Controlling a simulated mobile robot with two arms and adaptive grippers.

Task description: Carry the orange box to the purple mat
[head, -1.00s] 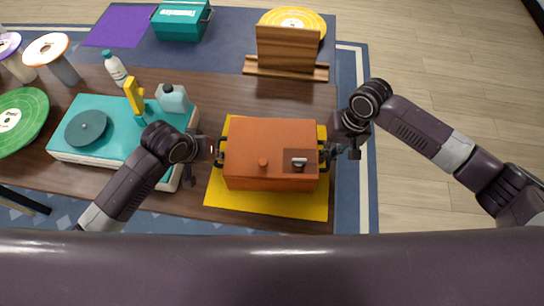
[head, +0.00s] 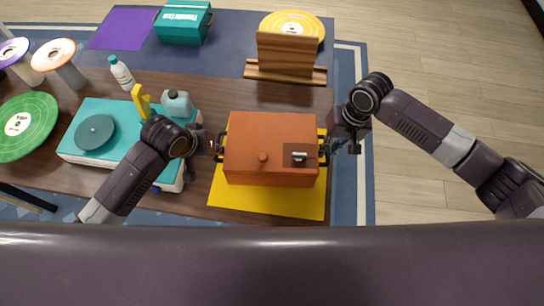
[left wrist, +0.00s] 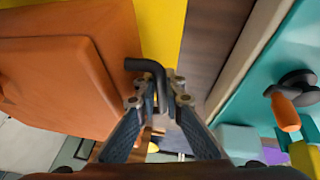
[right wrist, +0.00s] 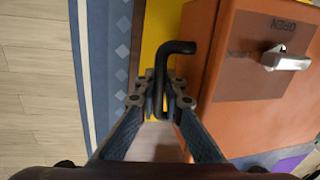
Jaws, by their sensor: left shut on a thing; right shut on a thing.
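The orange box (head: 270,140) is over the yellow mat (head: 268,203), lid closed, with a dark handle on each side. My left gripper (head: 216,147) is shut on its left handle, seen in the left wrist view (left wrist: 150,66). My right gripper (head: 330,147) is shut on its right handle, seen in the right wrist view (right wrist: 162,62). The box looks level; I cannot tell for sure whether it is clear of the mat. The purple mat (head: 118,30) lies at the back left, with bare surface showing.
A teal box (head: 182,25) stands right beside the purple mat. A teal turntable (head: 95,132), a bottle (head: 121,72), a jug (head: 177,103) and spools (head: 60,55) are left of the orange box. A wooden stand (head: 286,55) with a yellow disc (head: 300,24) is behind it.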

